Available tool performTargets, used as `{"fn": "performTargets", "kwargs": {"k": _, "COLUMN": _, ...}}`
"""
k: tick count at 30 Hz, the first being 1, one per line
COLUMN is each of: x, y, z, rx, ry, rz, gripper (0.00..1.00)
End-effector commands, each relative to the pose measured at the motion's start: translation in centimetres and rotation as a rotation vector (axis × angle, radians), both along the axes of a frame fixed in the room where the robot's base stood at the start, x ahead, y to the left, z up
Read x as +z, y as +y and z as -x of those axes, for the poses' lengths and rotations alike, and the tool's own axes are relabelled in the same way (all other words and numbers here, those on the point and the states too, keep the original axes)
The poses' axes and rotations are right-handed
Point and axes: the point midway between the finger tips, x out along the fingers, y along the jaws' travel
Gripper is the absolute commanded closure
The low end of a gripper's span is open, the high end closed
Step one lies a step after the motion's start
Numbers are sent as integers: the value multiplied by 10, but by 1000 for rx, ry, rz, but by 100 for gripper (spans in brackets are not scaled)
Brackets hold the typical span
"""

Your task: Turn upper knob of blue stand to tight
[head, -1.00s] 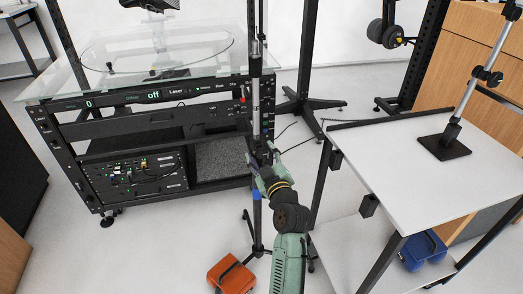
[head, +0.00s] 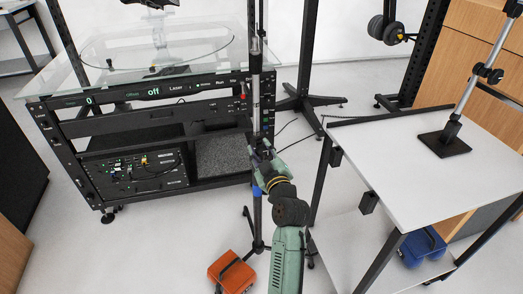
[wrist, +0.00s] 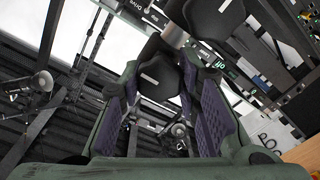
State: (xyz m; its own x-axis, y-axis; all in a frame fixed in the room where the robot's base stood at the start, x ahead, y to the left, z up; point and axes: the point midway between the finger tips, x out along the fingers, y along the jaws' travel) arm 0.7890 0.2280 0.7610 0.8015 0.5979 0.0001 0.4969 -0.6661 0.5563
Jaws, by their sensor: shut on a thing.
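The blue stand is a thin upright pole (head: 256,85) in front of the turntable rack, with a blue collar (head: 257,191) low on it and tripod legs on the floor. My gripper (head: 260,152) is at the pole, above the blue collar. In the wrist view its purple-padded fingers (wrist: 162,85) are shut on a black knob (wrist: 155,76), with a pad on each side. The knob's far side and its join with the pole are partly hidden. In the head view my gripper covers the knob.
The black rack (head: 150,120) with a glass top stands close behind and left of the pole. A white table (head: 410,165) is at right. An orange box (head: 232,272) lies on the floor by the stand's legs. Two blue weights (head: 424,247) sit on the lower shelf.

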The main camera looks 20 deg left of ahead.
Motion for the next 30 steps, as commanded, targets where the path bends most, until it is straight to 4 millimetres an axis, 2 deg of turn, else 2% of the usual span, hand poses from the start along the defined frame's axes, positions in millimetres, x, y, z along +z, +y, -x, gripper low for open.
{"fn": "performTargets", "kwargs": {"k": 4, "x": 0, "y": 0, "z": 0, "rx": 0, "ry": 0, "rz": 0, "gripper": 98}}
{"fn": "performTargets", "kwargs": {"k": 14, "x": 0, "y": 0, "z": 0, "rx": 0, "ry": 33, "rz": -44, "gripper": 98}}
{"fn": "performTargets", "kwargs": {"k": 30, "x": 1, "y": -1, "z": 0, "rx": -1, "ry": 293, "rz": -391, "gripper": 98}}
